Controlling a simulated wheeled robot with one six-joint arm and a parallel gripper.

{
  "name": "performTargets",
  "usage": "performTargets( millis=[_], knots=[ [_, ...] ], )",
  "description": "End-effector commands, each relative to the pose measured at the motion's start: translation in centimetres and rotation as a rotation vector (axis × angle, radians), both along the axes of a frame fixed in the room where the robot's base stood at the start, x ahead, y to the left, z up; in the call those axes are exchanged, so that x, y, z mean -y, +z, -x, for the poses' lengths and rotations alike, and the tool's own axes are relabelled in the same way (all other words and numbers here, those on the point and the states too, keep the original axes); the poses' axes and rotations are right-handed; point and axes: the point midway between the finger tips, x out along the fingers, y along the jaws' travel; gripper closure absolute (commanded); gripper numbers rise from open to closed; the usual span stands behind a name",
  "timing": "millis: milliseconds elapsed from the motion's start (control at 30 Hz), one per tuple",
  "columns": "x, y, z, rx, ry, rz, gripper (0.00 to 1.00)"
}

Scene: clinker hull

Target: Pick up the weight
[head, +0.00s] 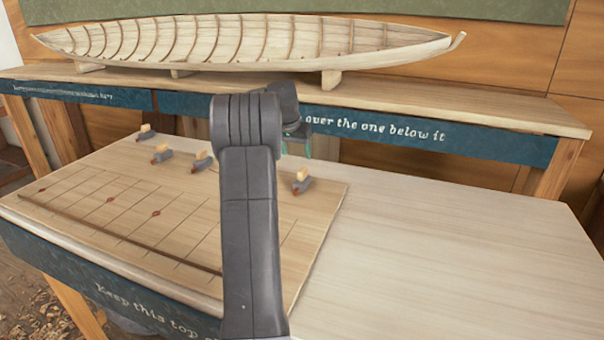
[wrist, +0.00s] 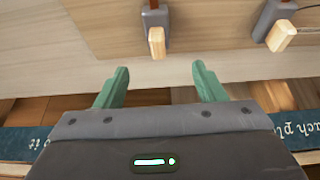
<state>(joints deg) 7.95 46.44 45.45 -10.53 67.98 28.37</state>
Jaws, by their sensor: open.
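Several weights, small dark grey blocks each with a pale wooden piece and a reddish-brown tip, stand along the back of a thin wooden board (head: 98,222). The rightmost weight (head: 301,186) stands apart from the others; two more are a left weight (head: 162,157) and a weight nearer my arm (head: 200,166). My gripper (head: 297,147), with green fingers, is open and empty beyond the board's back edge, partly hidden by my arm. In the wrist view, its open fingers (wrist: 160,72) point towards one weight (wrist: 156,40), apart from it. A second weight (wrist: 277,25) shows at upper right there.
The board has a ruled grid, red dots and a dark strip. The pale bench top (head: 470,250) is bare to the right. Behind stands a shelf (head: 450,100) with a wooden boat hull (head: 250,42). A gap separates bench and shelf.

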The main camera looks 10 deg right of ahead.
Motion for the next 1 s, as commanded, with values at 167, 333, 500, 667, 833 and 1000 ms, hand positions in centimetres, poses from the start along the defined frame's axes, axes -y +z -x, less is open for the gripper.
performTargets(
  millis=[167,333,500,667,833,1000],
  knots=[
    [0.7,-3.3,-1.0,-0.007,-0.001,-0.001,0.36],
    [1.4,-6.0,-1.9,-0.004,-0.001,-0.001,0.36],
    [1.7,-7.3,-2.4,-0.002,0.0,-0.001,0.36],
    [1.9,-8.2,-2.6,-0.003,0.0,-0.001,0.36],
    [2.5,-10.4,-3.1,-0.005,0.001,-0.002,0.36],
    [2.9,-12.1,-3.8,-0.002,0.001,-0.001,0.36]
  ],
)
